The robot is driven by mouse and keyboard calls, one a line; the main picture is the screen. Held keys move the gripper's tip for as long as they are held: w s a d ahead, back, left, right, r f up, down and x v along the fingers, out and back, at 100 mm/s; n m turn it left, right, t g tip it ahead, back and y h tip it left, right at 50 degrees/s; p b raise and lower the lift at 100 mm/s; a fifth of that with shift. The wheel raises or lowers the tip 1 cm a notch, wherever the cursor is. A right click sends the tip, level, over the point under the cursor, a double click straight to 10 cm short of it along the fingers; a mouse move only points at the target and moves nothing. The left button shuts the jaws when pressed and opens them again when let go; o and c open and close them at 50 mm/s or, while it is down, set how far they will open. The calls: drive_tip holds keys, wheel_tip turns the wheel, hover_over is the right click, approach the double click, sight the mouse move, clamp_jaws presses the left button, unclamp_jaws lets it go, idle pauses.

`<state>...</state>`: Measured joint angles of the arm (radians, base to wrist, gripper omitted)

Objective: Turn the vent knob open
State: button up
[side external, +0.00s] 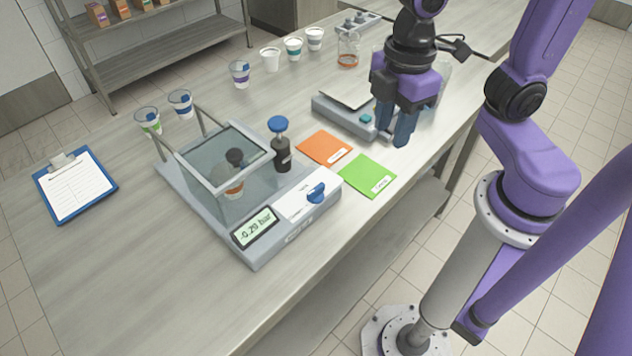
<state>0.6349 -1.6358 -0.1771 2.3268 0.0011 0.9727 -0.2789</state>
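A blue knob (317,193) sits on the white front panel of a grey chamber machine in the middle of the table; the panel lettering is too small to read. The machine's display (255,228) reads about -0.29 bar. My gripper (395,135) points down above the table, behind and to the right of the knob, clear of it. Its two blue fingers look apart, with nothing visible between them.
A dark post with a blue top (278,124) stands beside the clear chamber (215,200), which has a cup inside. Orange (324,148) and green (367,176) cards lie between machine and gripper. A grey scale-like device (340,115) is beside my gripper. Several cups stand behind; a clipboard (75,187) lies left.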

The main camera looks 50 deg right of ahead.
sight(316, 188)
drive_tip(key=w+a+r+n, duration=0.2)
drive_tip(key=w+a+n, duration=0.1)
drive_tip(key=w+a, duration=0.55)
drive_tip(key=f, duration=1.1)
drive_tip(key=w+f, duration=0.1)
drive_tip(key=f, duration=0.5)
drive_tip(key=shift+d+f, duration=0.3)
drive_tip(key=shift+d, duration=0.05)
clamp_jaws()
